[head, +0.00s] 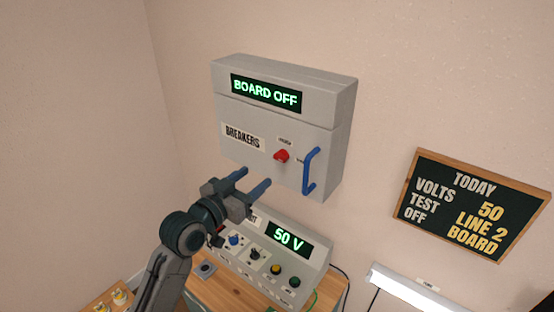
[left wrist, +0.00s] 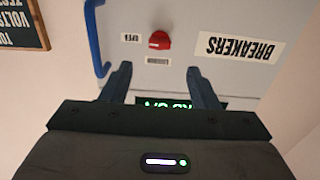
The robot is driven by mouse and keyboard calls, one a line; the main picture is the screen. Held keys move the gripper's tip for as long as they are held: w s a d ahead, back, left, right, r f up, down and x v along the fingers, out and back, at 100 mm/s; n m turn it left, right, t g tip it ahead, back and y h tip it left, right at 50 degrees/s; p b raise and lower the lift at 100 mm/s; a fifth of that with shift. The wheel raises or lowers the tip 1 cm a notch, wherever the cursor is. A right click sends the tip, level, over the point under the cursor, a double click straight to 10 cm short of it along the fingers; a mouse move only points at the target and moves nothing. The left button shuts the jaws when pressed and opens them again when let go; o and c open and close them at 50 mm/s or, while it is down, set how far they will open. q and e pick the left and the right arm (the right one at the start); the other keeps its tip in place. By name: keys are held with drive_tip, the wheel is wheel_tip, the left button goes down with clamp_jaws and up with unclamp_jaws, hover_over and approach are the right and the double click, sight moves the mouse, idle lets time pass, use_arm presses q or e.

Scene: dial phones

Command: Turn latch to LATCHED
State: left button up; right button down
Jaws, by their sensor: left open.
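The red latch knob (head: 282,156) is on the front of the grey breaker box (head: 230,108) on the wall, right of the BREAKERS label. Small labels lie by it, too small to read surely. In the left wrist view the red knob (left wrist: 159,40) shows upside down, beyond the fingertips and between them. My left gripper (head: 257,181) is open and empty, below and left of the knob, apart from it. It also shows in the left wrist view (left wrist: 160,75). My right gripper is not in view.
A blue handle (head: 309,172) stands out just right of the knob. The box display (head: 266,92) reads BOARD OFF. Below, a grey console (head: 262,275) showing 50 V sits on a wooden table (head: 222,291). A chalkboard (head: 473,205) hangs at right.

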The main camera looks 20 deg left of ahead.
sight(278, 159)
use_arm(q)
drive_tip(key=p+x, duration=0.1)
drive_tip(key=x, duration=0.7)
drive_tip(key=shift+w+d, duration=0.15)
drive_tip(key=shift+w, duration=0.25)
drive_tip(key=shift+w+d+f+p, duration=0.1)
drive_tip(key=shift+w+d+p, duration=0.15)
drive_tip(key=shift+w, duration=0.25)
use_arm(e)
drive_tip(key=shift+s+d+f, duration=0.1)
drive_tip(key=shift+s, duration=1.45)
use_arm(q)
drive_tip(key=c, duration=1)
